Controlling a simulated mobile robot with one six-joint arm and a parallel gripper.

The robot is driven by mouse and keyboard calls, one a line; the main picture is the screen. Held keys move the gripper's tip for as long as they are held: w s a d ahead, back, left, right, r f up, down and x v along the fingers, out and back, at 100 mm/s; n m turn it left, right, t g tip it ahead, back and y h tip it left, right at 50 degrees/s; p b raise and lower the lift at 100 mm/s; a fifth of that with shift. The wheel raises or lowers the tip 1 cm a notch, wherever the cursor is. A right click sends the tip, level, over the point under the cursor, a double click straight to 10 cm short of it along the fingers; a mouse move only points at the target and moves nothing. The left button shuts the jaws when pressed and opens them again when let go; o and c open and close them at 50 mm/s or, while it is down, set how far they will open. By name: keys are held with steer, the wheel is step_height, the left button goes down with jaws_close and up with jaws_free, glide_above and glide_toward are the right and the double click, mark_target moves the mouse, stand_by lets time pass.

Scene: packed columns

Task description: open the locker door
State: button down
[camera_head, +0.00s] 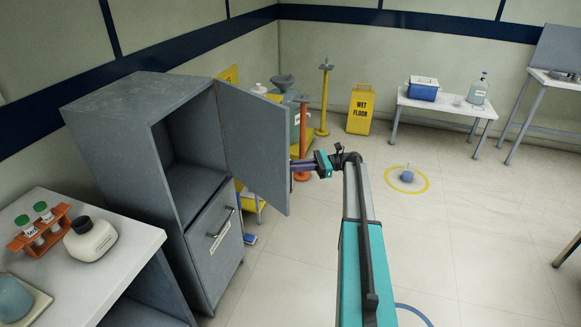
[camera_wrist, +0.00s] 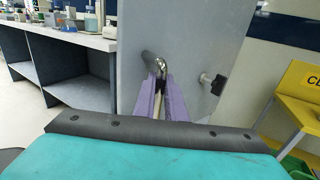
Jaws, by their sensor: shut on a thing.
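The grey locker (camera_head: 140,130) stands at the left in the head view. Its upper locker door (camera_head: 252,135) is swung well open, and the bare upper compartment (camera_head: 195,160) shows. My gripper (camera_head: 300,166) is at the far side of that door, near its free edge. In the wrist view, the purple fingers of my gripper (camera_wrist: 161,98) are shut on the metal door handle (camera_wrist: 151,62). The grey door face (camera_wrist: 190,45) fills the middle behind it. The lower locker door (camera_head: 214,245), with its own bar handle, is closed.
A bench (camera_head: 100,286) with a bottle and a tube rack stands left of the locker. A blue object (camera_head: 407,175) sits in a yellow floor ring. The floor at right is mostly clear.

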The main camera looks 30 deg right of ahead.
steer(key=shift+s, duration=0.1)
steer(key=c, duration=1.8)
jaws_free()
steer(key=shift+a, duration=0.1)
steer(key=b+v, duration=0.3)
steer(key=v, duration=0.2)
steer(key=b+v, duration=0.4)
steer(key=v, duration=0.1)
steer(key=shift+f, duration=0.2)
steer(key=d+b, duration=0.1)
steer(key=b, duration=0.3)
steer(key=shift+s+d+b, duration=0.1)
steer(key=shift+d+b, duration=0.05)
steer(key=shift+b, duration=0.2)
